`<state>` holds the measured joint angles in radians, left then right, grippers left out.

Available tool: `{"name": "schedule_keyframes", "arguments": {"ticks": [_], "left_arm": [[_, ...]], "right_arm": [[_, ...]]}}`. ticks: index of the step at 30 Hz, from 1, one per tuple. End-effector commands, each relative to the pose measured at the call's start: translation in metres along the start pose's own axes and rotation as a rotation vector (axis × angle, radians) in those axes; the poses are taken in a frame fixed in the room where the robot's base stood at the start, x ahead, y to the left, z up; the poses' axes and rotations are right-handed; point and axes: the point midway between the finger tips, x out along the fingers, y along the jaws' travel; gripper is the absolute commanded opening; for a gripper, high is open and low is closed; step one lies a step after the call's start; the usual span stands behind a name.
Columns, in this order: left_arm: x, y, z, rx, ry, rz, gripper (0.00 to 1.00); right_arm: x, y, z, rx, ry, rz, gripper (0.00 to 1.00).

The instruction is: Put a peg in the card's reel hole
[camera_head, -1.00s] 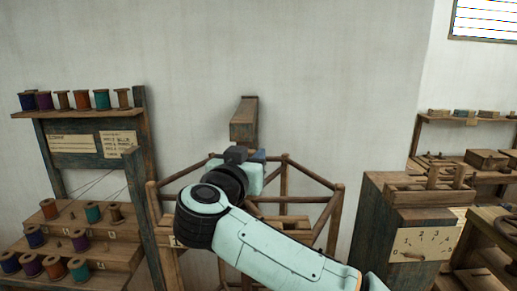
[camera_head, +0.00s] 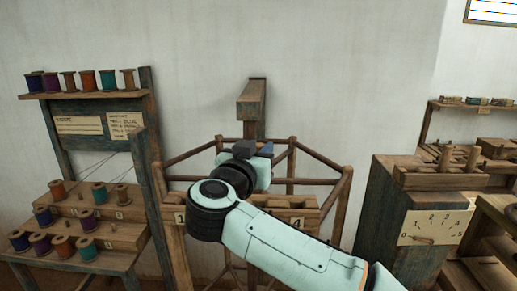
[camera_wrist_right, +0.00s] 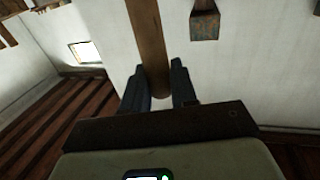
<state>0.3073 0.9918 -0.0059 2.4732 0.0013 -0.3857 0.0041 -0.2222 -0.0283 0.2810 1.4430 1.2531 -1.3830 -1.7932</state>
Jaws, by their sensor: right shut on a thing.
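My right gripper (camera_head: 252,150) is in front of the wooden reel frame (camera_head: 340,205), over its numbered front board (camera_head: 300,203). In the right wrist view its two dark fingers (camera_wrist_right: 159,88) are shut on a long brown wooden peg (camera_wrist_right: 152,40). The peg is hidden in the head view. The board shows a "1" at its left end and a "4" toward its right; my arm covers the middle. A written card (camera_head: 125,125) hangs on the rack at left; its text is too small to read. My left gripper is not in view.
A spool rack (camera_head: 140,190) with several coloured spools stands at left. A wooden beam (camera_head: 252,100) juts from the wall behind my gripper. At right, a cabinet (camera_head: 385,210) carries a peg tray (camera_head: 440,180) and a numbered dial plate (camera_head: 435,228).

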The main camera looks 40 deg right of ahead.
Motion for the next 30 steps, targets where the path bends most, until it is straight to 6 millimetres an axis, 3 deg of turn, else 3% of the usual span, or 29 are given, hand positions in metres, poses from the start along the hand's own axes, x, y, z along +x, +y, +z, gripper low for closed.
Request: {"name": "schedule_keyframes", "arguments": {"ticks": [21, 30], "left_arm": [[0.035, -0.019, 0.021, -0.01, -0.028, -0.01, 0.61], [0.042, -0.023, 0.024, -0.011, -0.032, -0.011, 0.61]], "right_arm": [[0.0, 0.0, 0.049, -0.002, 0.0, 0.0, 0.0], [0.0, 0.0, 0.06, 0.0, 0.001, 0.0, 0.0]]}}
